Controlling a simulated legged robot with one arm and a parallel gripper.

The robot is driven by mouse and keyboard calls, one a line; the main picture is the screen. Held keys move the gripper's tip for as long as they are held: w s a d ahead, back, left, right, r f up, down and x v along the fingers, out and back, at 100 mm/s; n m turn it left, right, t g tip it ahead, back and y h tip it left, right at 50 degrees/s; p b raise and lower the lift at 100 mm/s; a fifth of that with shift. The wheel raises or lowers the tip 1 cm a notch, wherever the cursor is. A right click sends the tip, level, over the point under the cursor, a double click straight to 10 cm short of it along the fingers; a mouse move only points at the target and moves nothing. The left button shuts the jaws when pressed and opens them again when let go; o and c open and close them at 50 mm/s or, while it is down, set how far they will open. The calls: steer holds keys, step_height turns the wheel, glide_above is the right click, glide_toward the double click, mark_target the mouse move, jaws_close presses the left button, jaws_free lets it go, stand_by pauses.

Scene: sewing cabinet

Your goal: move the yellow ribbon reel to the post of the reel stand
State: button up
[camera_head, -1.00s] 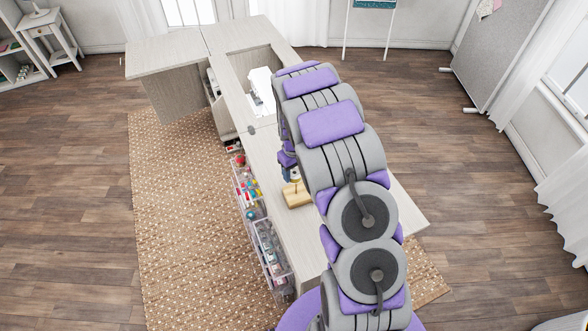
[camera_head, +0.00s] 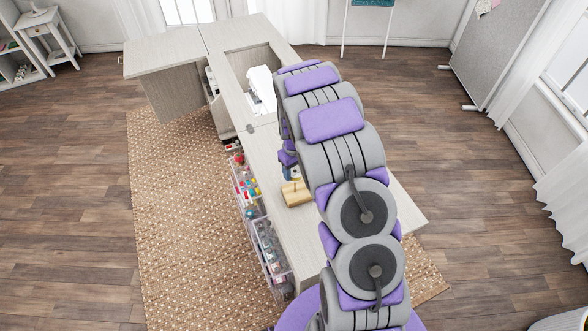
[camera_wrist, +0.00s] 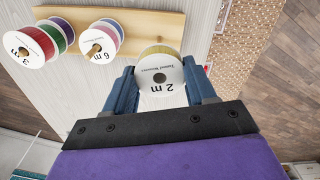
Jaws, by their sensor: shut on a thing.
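In the wrist view the yellow ribbon reel (camera_wrist: 159,50) sits between the two blue fingers of my gripper (camera_wrist: 163,88). My gripper is shut on it; its white "2 m" face is toward the camera. The wooden reel stand (camera_wrist: 160,33) lies just beyond and to the left of the held reel. A pale pink and blue "6 m" reel (camera_wrist: 100,38) is over the stand, with a brown post end (camera_wrist: 93,49) showing at its middle. In the head view the stand's base (camera_head: 296,195) is on the cabinet top, beneath my gripper, and my arm partly hides this area.
Red, green and purple reels (camera_wrist: 36,44) lie in a row at the stand's left end. In the head view, a white sewing machine (camera_head: 261,90) is farther back on the cabinet (camera_head: 275,160). Clear bins (camera_head: 270,250) of supplies stand along its left side.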

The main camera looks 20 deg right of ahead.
steer(key=shift+f, duration=1.45)
steer(key=o, duration=1.1)
steer(key=shift+r, duration=0.1)
steer(key=shift+w+r+p, duration=0.1)
steer(key=shift+r+p, duration=0.7)
steer(key=shift+r, duration=7.75)
steer(key=shift+r, duration=0.1)
